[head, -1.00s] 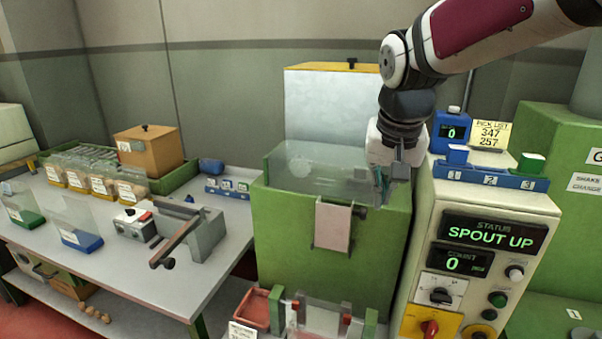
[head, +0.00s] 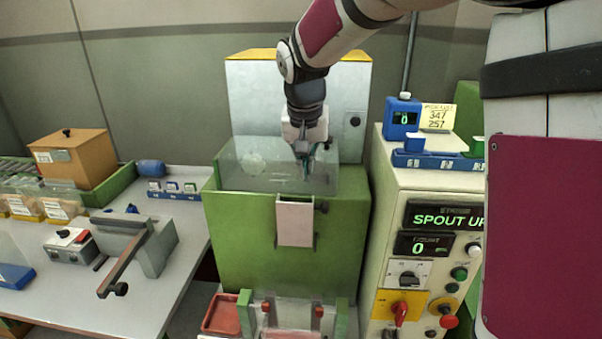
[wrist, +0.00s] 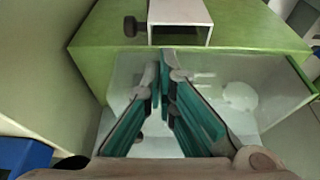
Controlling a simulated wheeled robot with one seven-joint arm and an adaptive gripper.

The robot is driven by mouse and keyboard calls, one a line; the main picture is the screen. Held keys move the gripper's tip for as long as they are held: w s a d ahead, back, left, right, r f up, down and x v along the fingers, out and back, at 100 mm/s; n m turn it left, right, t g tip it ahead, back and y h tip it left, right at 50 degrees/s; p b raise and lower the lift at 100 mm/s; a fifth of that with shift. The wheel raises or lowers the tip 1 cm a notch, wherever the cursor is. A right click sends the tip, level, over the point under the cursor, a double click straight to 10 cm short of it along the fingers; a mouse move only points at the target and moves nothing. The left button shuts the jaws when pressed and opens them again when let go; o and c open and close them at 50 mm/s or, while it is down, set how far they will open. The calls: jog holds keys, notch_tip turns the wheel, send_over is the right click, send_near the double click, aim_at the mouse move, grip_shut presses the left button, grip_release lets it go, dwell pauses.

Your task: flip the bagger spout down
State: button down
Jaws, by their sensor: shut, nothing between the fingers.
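The bagger is a green box (head: 230,235) with a clear guard (head: 240,170) on top. Its spout (head: 295,222), a pale pinkish-white channel, is on the front face near the top edge, with a dark knob (head: 322,207) at its right. In the wrist view the spout (wrist: 178,12) is at the top, with its knob (wrist: 130,26) to the left. My gripper (head: 306,178) is shut and empty, pointing down above and behind the spout, by the clear guard. Its fingertips (wrist: 165,75) are apart from the spout and knob. The status display (head: 445,217) reads SPOUT UP.
A control cabinet (head: 385,215) with knobs and buttons stands right of the bagger. A blue tray (head: 440,161) and counter (head: 403,118) sit on it. A lever device (head: 150,245) is on the left table. A red tray (head: 222,315) is below the bagger.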

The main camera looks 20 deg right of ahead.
jog(key=x, duration=0.9)
jog(key=shift+s+p, duration=0.15)
jog(key=shift+p, duration=0.25)
